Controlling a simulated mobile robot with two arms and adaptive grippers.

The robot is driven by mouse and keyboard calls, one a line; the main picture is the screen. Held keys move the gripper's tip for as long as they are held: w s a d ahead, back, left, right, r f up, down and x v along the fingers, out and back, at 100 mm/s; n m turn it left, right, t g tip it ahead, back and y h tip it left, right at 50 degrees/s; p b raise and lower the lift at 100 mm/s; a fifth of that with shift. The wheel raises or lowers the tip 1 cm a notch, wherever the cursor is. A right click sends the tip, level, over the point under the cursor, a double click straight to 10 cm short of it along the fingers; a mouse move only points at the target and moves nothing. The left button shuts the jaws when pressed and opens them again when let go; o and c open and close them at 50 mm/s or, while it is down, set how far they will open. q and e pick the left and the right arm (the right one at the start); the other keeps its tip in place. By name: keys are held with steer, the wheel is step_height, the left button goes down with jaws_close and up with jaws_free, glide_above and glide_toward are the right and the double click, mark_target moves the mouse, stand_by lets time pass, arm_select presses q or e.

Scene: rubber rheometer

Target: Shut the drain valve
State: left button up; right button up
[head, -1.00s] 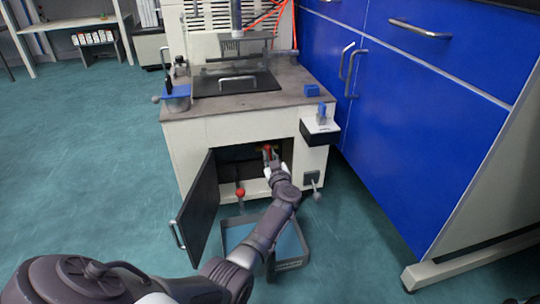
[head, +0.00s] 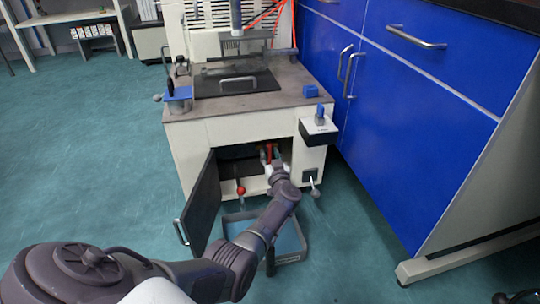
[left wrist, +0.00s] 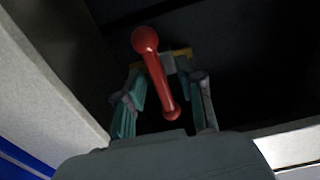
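A red lever (left wrist: 158,75) with a round knob shows in the left wrist view, in front of a brass-coloured fitting (left wrist: 180,54). It also shows in the head view as a red handle (head: 269,152) inside the open cabinet of the machine. My left gripper (head: 270,165) reaches into the cabinet opening at this handle. In the left wrist view the gripper's fingers (left wrist: 168,98) stand apart on both sides of the lever, with a gap on the right. Contact on the left cannot be told. My right gripper is not in view.
The cabinet's dark door (head: 202,204) hangs open at left. A red-knobbed lever (head: 240,190) and a grey-knobbed lever (head: 314,190) stick out at the front. A tray (head: 303,238) lies on the floor under my arm. Blue cabinets (head: 420,130) stand at right.

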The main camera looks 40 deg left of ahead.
arm_select(q)
steer(key=v, duration=0.7)
steer(key=shift+s+d, duration=0.2)
steer(key=shift+r, duration=0.1)
stand_by(0.3)
